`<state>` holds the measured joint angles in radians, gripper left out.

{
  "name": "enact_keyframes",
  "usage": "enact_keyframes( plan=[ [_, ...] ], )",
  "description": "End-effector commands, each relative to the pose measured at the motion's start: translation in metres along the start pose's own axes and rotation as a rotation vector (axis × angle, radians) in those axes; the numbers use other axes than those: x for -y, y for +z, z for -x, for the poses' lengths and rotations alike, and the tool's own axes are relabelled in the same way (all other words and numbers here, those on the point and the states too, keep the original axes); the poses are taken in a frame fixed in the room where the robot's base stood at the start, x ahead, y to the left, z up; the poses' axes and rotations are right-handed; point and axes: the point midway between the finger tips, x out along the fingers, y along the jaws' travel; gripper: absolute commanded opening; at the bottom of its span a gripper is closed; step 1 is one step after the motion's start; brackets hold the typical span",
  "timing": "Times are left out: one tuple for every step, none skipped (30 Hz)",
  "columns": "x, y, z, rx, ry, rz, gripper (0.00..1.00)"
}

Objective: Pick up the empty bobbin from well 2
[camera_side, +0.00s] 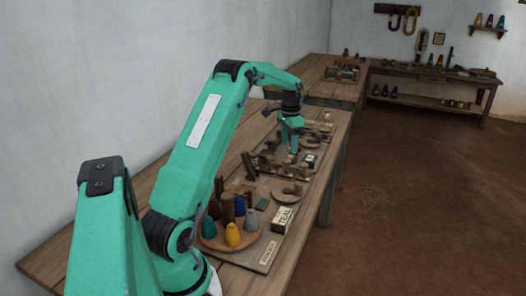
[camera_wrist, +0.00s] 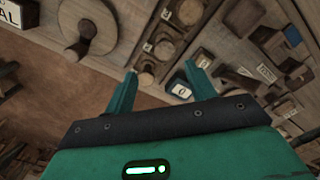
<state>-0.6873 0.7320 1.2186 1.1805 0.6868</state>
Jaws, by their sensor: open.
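In the wrist view, a row of round brown wooden pieces sits in a board beyond my fingers. The nearest (camera_wrist: 146,76) lies between my fingertips in the picture, another (camera_wrist: 164,50) is just behind it, and a paler one (camera_wrist: 189,12) is farther up. In the side view, my gripper (camera_side: 293,150) points down over the board at the table's far part.
A dark block with a white "0" face (camera_wrist: 181,91) is close to my right finger. A round wooden disc (camera_wrist: 88,30) lies at upper left. In the side view, a round tray (camera_side: 213,243) of coloured cones and a TEAL box (camera_side: 284,219) stand nearer.

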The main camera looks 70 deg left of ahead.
Motion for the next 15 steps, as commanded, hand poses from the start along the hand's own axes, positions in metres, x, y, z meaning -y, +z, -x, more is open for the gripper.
enact_keyframes(
  plan=[
    [0.005, 0.001, -0.005, 0.004, 0.003, 0.001, 0.55],
    [0.007, 0.001, -0.007, 0.005, 0.004, 0.000, 0.55],
    [0.009, 0.002, -0.009, 0.007, 0.005, 0.000, 0.55],
    [0.010, 0.002, -0.009, 0.007, 0.006, 0.000, 0.55],
    [0.010, 0.002, -0.010, 0.008, 0.006, 0.000, 0.55],
    [0.011, 0.002, -0.010, 0.008, 0.007, 0.000, 0.55],
    [0.011, 0.002, -0.010, 0.008, 0.007, 0.000, 0.55],
    [0.011, 0.002, -0.010, 0.008, 0.007, 0.000, 0.55],
    [0.011, 0.002, -0.011, 0.008, 0.007, -0.001, 0.55],
    [0.011, 0.002, -0.011, 0.009, 0.007, -0.001, 0.55],
    [0.010, 0.002, -0.013, 0.009, 0.007, -0.001, 0.55],
    [0.010, 0.002, -0.015, 0.009, 0.008, -0.001, 0.55],
    [0.010, 0.002, -0.017, 0.010, 0.008, -0.001, 0.55],
    [0.010, 0.002, -0.019, 0.010, 0.008, -0.001, 0.55],
    [0.010, 0.002, -0.023, 0.010, 0.008, -0.001, 0.55]
  ],
)
